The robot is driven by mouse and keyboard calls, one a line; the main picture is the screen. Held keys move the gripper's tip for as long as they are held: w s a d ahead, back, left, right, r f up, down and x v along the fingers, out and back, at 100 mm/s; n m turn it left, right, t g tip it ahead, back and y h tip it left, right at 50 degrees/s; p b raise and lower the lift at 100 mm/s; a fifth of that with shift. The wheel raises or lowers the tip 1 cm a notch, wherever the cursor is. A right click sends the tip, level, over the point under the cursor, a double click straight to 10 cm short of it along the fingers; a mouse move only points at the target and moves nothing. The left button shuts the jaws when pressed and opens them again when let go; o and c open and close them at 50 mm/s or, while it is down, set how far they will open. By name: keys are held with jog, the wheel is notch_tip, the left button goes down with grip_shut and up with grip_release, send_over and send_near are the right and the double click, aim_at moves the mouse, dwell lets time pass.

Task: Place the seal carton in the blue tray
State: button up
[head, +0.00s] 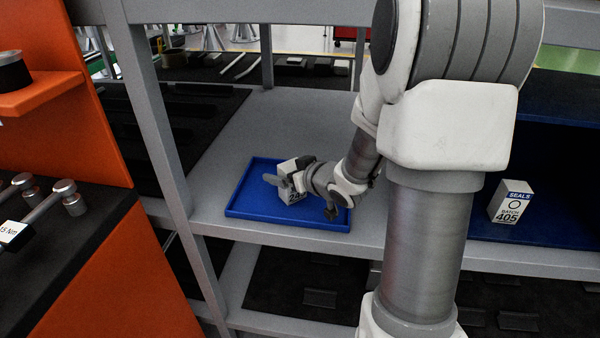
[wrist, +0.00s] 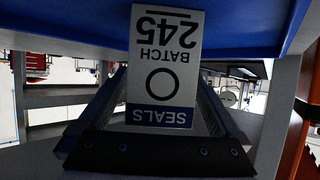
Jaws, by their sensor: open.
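A white seal carton (head: 292,193) with a blue band stands inside the blue tray (head: 245,209) on the grey shelf. In the wrist view, the carton (wrist: 163,62) appears upside down and reads "SEALS", "BATCH 245". Its base meets the blue tray surface (wrist: 60,28) there. My gripper (head: 284,178) is over the tray at the carton, with its fingers open on either side of it. Part of the carton is hidden behind my gripper in the head view. The wrist view does not show clearly whether the fingers touch it.
A second seal carton (head: 511,202), marked "BATCH 405", stands on a blue surface in the right bay. A grey upright post (head: 150,105) rises left of the tray. An orange rack (head: 60,130) with tools stands at far left. The shelf (head: 290,120) behind the tray is clear.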

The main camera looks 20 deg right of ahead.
jog(key=p+v, duration=0.1)
jog(key=v, duration=0.7)
jog(key=shift+s+d, duration=0.15)
jog(key=shift+s, duration=0.25)
jog(key=shift+b+v, duration=1.3)
jog(key=shift+b, duration=0.1)
jog(key=shift+r, duration=0.15)
jog(key=shift+w, duration=0.15)
